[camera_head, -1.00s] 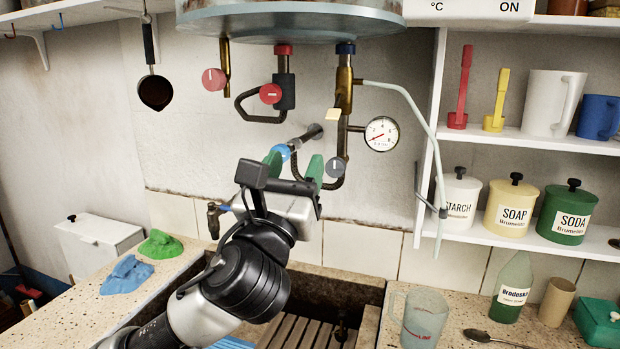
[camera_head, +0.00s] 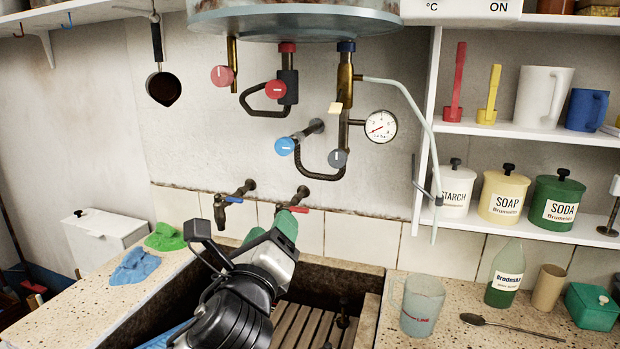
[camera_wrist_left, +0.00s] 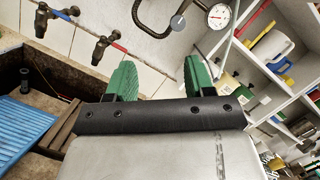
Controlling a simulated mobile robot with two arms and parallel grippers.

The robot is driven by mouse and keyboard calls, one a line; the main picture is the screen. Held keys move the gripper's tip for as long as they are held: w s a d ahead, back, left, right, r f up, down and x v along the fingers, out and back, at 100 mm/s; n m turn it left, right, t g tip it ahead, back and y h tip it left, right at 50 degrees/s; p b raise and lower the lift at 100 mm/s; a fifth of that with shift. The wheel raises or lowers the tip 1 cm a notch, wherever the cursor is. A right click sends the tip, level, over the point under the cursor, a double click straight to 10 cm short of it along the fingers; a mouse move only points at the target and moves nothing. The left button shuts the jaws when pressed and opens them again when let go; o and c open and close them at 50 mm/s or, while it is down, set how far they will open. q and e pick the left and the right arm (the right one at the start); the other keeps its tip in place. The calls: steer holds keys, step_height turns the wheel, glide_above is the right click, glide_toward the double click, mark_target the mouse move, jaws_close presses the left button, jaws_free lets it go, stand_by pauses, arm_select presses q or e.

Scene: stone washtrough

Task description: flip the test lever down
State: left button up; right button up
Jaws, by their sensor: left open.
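A small cream-yellow lever (camera_head: 335,108), which looks like the test lever, sticks out to the left from the brass pipe (camera_head: 344,82) under the boiler. It appears tilted slightly. My left gripper (camera_head: 271,233) has green fingertips and is well below the lever, in front of the lower wall taps and above the trough. In the left wrist view the gripper (camera_wrist_left: 158,78) has its two green fingers wide apart with nothing between them. The lever cannot be made out in the left wrist view. My right gripper is out of view.
A pressure gauge (camera_head: 381,127), a grey knob (camera_head: 337,158), a blue knob (camera_head: 285,146) and red knobs (camera_head: 276,90) crowd around the lever. A pale hose (camera_head: 419,115) hangs at right. Two taps (camera_head: 232,199) are on the wall. A measuring jug (camera_head: 422,306) stands on the right counter.

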arm_select(q)
steer(key=s+a+f+n+g+y, duration=0.1)
steer(key=s+a+f+n+g, duration=0.1)
steer(key=f+n, duration=0.4)
steer(key=s+a+f+n+g+y, duration=0.1)
steer(key=s+a+f+n+g, duration=0.2)
steer(key=f, duration=0.5)
steer(key=s+a+f+n+g+y, duration=0.1)
steer(key=s+a+f+n+g, duration=0.1)
steer(key=f+n, duration=0.45)
steer(key=s+a+f+n+g, duration=0.5)
steer(key=s+f, duration=0.3)
steer(key=s, duration=0.3)
steer(key=s+a+f+n+g, duration=0.3)
steer(key=s+f+n+g, duration=0.1)
steer(key=s+f+n, duration=0.6)
step_height(320, 180, down, 26)
steer(key=s+m+g, duration=0.2)
steer(key=s+a+f+g, duration=0.1)
steer(key=s+a+f, duration=0.1)
steer(key=s+f, duration=1.3)
steer(key=shift+s+a+y, duration=0.35)
steer(key=shift+s+y, duration=0.05)
steer(key=shift+s, duration=0.15)
steer(key=shift+m, duration=0.25)
